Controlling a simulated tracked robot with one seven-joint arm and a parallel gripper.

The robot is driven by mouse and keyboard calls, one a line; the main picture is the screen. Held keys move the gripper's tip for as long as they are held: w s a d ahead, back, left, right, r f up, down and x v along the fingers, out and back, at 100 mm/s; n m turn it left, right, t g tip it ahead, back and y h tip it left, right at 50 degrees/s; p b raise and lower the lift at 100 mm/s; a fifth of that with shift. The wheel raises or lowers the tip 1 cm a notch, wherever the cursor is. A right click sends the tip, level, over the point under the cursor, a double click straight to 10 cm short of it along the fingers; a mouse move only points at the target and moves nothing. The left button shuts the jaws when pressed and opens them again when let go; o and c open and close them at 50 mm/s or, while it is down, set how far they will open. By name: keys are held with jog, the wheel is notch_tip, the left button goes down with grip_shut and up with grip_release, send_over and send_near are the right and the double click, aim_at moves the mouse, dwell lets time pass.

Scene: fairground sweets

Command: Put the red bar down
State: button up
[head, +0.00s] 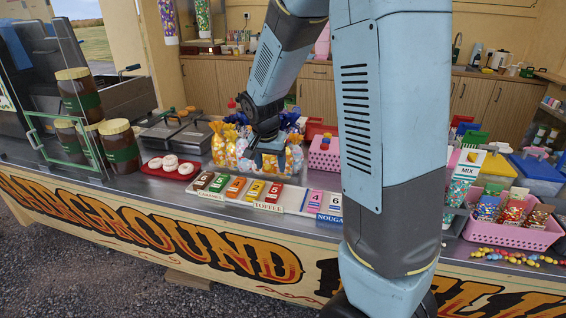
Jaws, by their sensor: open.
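The red bar (273,194) lies flat in a row of coloured bars on a pale tray (292,208) near the counter's front edge. It carries a number 5, with a yellow bar (254,190) to its left. My gripper (266,160) is open, just behind and above the row, in front of the bagged sweets. It is apart from the red bar. Its fingertips are small and partly lost against the bags. An empty-looking stretch of tray shows right of the red bar, before a pink bar (314,202).
Patterned sweet bags (228,147) stand close behind the row. A red tray with white rings (171,165) and tall brown jars (120,147) are at left. Pink baskets (325,153) stand behind and at right. My arm hides the counter right of the nougat bars.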

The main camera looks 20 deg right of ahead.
jog(key=s+r+n+t+y, duration=0.1)
jog(key=s+r+n, duration=0.2)
jog(key=s+r, duration=0.5)
jog(key=s+d+r+n+t, duration=0.1)
jog(key=s+r+n, duration=0.3)
jog(key=s+r, duration=0.5)
jog(key=s+t, duration=0.1)
jog(key=s, duration=0.7)
jog(key=shift+s+d+r+y, duration=0.15)
jog(key=shift+r+y, duration=0.05)
jog(key=shift+y, duration=0.2)
